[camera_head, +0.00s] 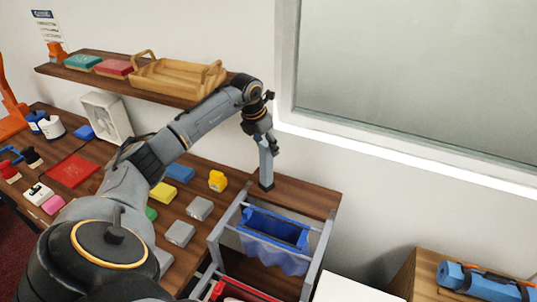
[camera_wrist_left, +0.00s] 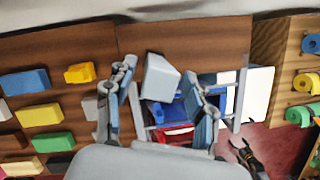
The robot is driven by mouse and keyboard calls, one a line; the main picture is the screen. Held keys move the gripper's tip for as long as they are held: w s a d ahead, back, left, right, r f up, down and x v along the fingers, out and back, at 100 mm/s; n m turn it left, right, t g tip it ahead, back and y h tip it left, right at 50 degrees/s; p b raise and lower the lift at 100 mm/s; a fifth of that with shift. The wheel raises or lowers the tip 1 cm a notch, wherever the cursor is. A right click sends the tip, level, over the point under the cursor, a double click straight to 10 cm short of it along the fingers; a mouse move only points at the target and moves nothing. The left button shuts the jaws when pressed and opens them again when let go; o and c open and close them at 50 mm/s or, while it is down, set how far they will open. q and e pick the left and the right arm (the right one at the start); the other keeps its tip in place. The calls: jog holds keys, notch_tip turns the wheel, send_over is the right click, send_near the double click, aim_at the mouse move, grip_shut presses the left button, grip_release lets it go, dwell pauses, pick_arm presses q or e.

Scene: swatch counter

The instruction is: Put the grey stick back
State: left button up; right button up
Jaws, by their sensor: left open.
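The grey stick (camera_head: 267,165) stands upright on the brown counter at the back left corner of a grey metal frame. My left gripper (camera_head: 265,130) is above it, pointing down around its upper part. In the left wrist view the grey stick (camera_wrist_left: 160,78) shows between the two fingers of my left gripper (camera_wrist_left: 165,100), which are apart. A gap shows on the right finger's side; contact on the left cannot be told. A dark jaw-like shape (camera_wrist_left: 247,157) at the lower right may be my right gripper; its state is unclear.
The metal frame (camera_head: 322,243) holds a blue bin (camera_head: 275,228), with something red (camera_head: 235,290) lower down. A shelf (camera_head: 90,75) with a wooden tray (camera_head: 175,78) hangs above. A wooden box (camera_head: 425,275) stands at right.

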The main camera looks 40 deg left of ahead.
pick_arm(q)
jog(key=b+v, duration=0.2)
jog(key=v, duration=0.6)
jog(key=shift+r+b, duration=0.25)
jog(key=shift+b, duration=0.05)
jog(key=shift+s+f, duration=0.15)
jog(key=shift+s, duration=0.05)
